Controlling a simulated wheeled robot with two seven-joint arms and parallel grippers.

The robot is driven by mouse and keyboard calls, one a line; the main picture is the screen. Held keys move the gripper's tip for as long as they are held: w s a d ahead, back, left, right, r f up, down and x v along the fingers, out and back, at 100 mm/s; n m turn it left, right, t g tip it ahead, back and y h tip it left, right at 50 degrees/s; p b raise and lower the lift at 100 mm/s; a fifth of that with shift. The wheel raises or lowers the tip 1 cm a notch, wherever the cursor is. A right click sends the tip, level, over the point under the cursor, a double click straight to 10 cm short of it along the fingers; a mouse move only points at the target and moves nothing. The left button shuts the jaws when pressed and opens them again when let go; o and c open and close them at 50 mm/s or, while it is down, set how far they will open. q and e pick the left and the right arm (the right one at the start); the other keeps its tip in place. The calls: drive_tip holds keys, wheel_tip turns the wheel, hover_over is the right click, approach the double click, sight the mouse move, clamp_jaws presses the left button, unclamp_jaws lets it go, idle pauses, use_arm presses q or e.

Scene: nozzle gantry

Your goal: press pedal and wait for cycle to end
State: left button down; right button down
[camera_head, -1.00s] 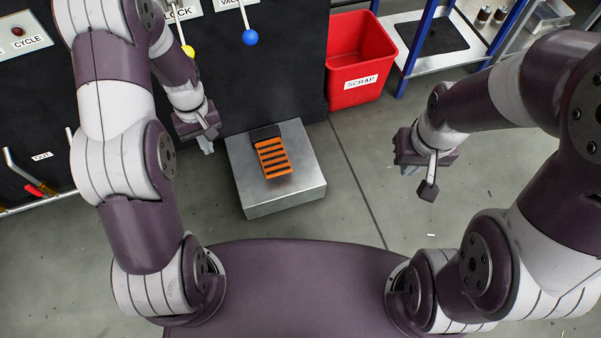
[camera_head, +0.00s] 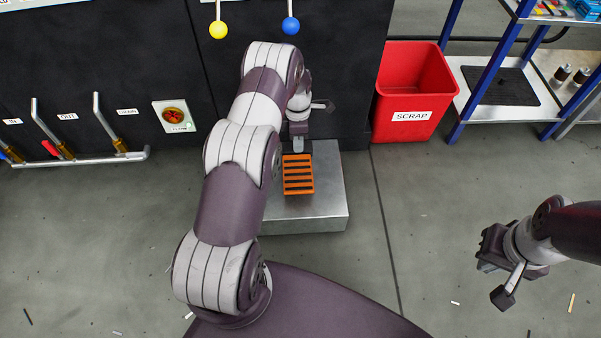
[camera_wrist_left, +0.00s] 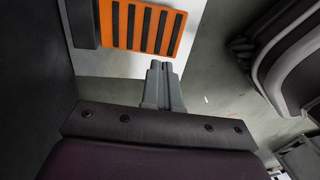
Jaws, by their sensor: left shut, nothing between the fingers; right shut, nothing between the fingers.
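The pedal (camera_head: 299,178) is an orange slatted plate on a grey metal block (camera_head: 318,215) on the floor, against the black machine. It also shows at the top of the left wrist view (camera_wrist_left: 140,27). My left gripper (camera_head: 298,147) is shut and empty, over the rear end of the pedal in the head view. In the left wrist view its shut fingers (camera_wrist_left: 162,75) are just beside the pedal's edge; I cannot tell whether they touch it. My right gripper (camera_head: 483,267) is shut and empty over the floor at the right.
A red SCRAP bin (camera_head: 412,92) stands right of the pedal block, beside a blue-framed shelf (camera_head: 480,75). A yellow knob (camera_head: 219,29) and a blue knob (camera_head: 290,26) are on the machine. A red button with a green light (camera_head: 175,116) and pipe levers are at the left. Floor between block and right gripper is clear.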

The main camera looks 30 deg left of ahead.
sight(299, 181)
use_arm(q)
drive_tip(key=f+b, duration=0.2)
drive_tip(key=f, duration=0.2)
drive_tip(key=s+f+b, duration=0.1)
drive_tip(key=f+b, duration=0.2)
drive_tip(key=f, duration=0.2)
drive_tip(key=s+d+f+b, duration=0.1)
drive_tip(key=f+b, duration=0.1)
drive_tip(key=f, duration=0.2)
drive_tip(key=shift+f, duration=0.4)
